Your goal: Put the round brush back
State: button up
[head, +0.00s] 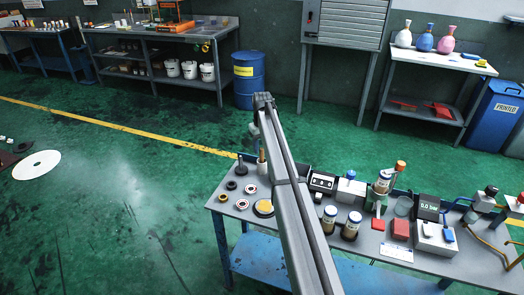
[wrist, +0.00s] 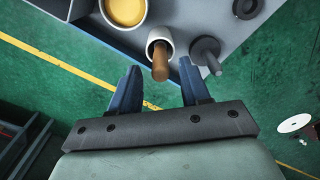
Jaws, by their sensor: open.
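In the wrist view a brown wooden handle (wrist: 160,62) stands in a white round cup (wrist: 161,40). It could be the round brush, but its lower end is hidden inside the cup. My gripper (wrist: 157,78) is open and empty, with its two blue fingers apart on either side of the handle in the picture. I cannot tell whether the fingertips reach its height, and no finger visibly touches it. In the head view the handle (head: 261,157) shows at the table's back left, beside my arm. My gripper's fingers are not clearly seen there.
A dark spindle-like part (wrist: 206,50) stands close beside the cup. A yellow-filled round dish (wrist: 125,10) is on the other side. The grey work table (head: 225,203) also holds jars (head: 329,218) and red blocks. Green floor lies open beyond its edge.

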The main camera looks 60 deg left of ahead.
notch_tip(320, 180, up, 10)
dwell(0.4)
jog(key=shift+o, duration=0.9)
jog(key=shift+w+f, duration=0.1)
jog(key=o, duration=0.6)
jog(key=w+d+f, duration=0.1)
jog(key=w+d, duration=0.3)
jog(key=d, duration=0.1)
jog(key=shift+f, duration=0.4)
jog(key=shift+o, duration=1.2)
jog(key=shift+w+d+f+n, duration=0.1)
jog(key=shift+d+f+n, duration=0.1)
jog(key=shift+d+n, duration=0.45)
notch_tip(320, 180, down, 10)
jog(key=n, duration=0.7)
jog(key=shift+d+f+n, duration=0.1)
jog(key=shift+d+n, duration=0.05)
jog(key=shift+n, duration=0.2)
jog(key=shift+r, duration=0.2)
